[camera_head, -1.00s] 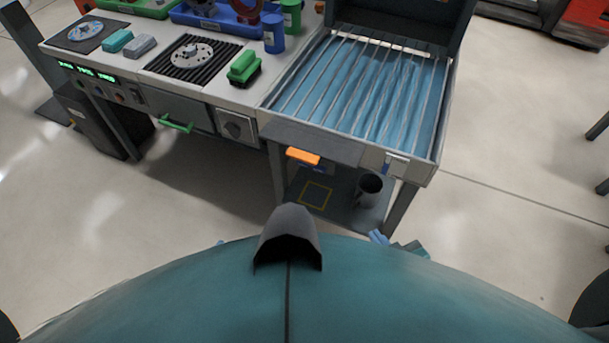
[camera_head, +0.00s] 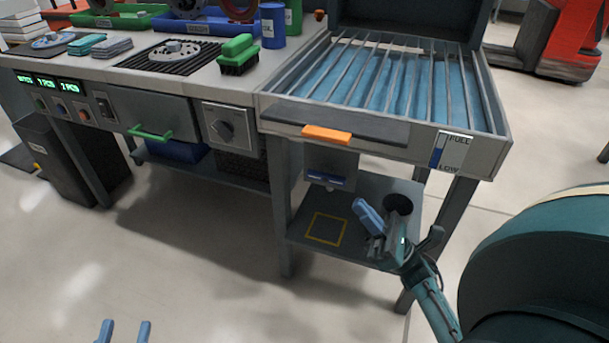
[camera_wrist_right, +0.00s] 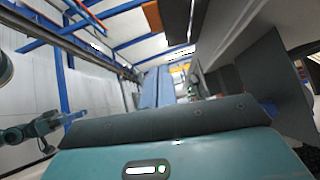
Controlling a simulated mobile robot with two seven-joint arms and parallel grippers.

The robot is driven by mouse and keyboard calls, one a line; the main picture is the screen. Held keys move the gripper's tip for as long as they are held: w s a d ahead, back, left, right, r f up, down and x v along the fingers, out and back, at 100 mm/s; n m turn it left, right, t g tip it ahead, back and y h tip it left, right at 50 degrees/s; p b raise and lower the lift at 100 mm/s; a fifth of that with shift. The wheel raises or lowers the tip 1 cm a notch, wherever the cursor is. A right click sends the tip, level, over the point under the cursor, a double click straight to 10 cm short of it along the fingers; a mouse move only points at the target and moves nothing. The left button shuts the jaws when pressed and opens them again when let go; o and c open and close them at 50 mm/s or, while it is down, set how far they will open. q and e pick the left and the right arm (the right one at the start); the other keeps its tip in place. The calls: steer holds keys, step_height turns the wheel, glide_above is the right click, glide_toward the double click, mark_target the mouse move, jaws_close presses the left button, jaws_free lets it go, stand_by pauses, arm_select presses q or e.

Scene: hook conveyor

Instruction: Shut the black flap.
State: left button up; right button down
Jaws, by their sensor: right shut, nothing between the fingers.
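The black flap (camera_head: 365,124) is a dark panel with an orange handle (camera_head: 326,134) on the front of the grated basin (camera_head: 475,150). It appears to stand out from the basin's front, but its exact angle is hard to tell. My right gripper (camera_head: 364,210) is shut and empty, below and slightly right of the handle, apart from the flap.
A lower shelf (camera_head: 290,235) with a yellow-outlined square and a dark cup (camera_head: 398,203) lies under the basin, close to my right gripper. A drawer with a green handle (camera_head: 150,134) and a knob box (camera_head: 226,130) are to the left. Open floor lies in front.

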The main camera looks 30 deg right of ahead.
arm_select(q)
steer(key=shift+w+a+n+g+y+p, duration=0.15)
steer(key=shift+a+n+g+y+p, duration=0.35)
steer(key=shift+p, duration=0.5)
arm_select(e)
glide_toward(331, 127)
steer(key=w+a+r, duration=0.3)
steer(key=a, duration=0.1)
steer(key=shift+a, duration=0.4)
arm_select(q)
steer(key=shift+d, duration=0.1)
arm_select(e)
steer(key=shift+w+r, duration=0.1)
steer(key=shift+r, duration=0.1)
